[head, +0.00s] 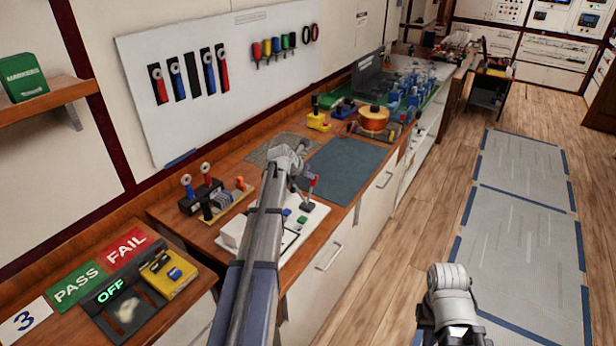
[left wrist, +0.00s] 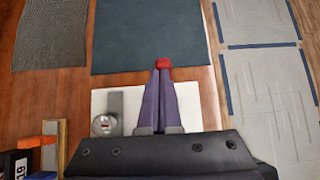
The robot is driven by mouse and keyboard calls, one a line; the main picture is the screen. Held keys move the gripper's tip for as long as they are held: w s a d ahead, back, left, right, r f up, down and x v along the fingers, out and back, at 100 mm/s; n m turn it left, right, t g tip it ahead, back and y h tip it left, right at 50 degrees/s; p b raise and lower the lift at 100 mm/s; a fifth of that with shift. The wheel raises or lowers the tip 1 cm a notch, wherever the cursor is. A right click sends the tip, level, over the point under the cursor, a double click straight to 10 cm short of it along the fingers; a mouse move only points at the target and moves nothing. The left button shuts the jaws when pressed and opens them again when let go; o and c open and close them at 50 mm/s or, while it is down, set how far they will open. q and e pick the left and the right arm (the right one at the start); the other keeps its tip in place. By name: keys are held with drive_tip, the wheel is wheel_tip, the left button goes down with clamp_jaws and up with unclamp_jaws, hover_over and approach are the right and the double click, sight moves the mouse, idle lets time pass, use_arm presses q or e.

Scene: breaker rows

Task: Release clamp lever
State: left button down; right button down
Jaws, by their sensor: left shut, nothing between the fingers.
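The clamp lever has a red tip (head: 313,182) and stands on the white board at the bench's front edge. In the left wrist view its red tip (left wrist: 164,63) shows just beyond my left fingertips; the fingers hide the rest of it. My left gripper (left wrist: 163,72) is shut with nothing between its fingers, close to the lever; I cannot tell whether it touches. In the head view the left gripper (head: 296,184) is small and partly behind my arm. The white board (left wrist: 188,100) lies under the fingers. My right gripper is not visible; only part of my right arm shows.
A grey metal piece with a round disc (left wrist: 104,124) sits left of the fingers. A blue-grey mat (head: 346,168) lies beyond the board. A tool rack (head: 212,200) stands left. Drawer fronts (head: 325,262) face the open floor (head: 385,270) at right.

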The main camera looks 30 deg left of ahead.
use_arm(q)
drive_tip(key=shift+w+r, duration=0.15)
drive_tip(key=shift+w, duration=0.15)
drive_tip(key=shift+s+r+p, duration=0.25)
drive_tip(key=shift+s+p, duration=0.15)
drive_tip(key=shift+p, duration=0.05)
drive_tip(key=s+r+p, duration=0.5)
drive_tip(key=r+p, duration=0.6)
drive_tip(key=shift+s+a, duration=0.25)
drive_tip(key=shift+s, duration=0.1)
drive_tip(key=shift+d, duration=0.1)
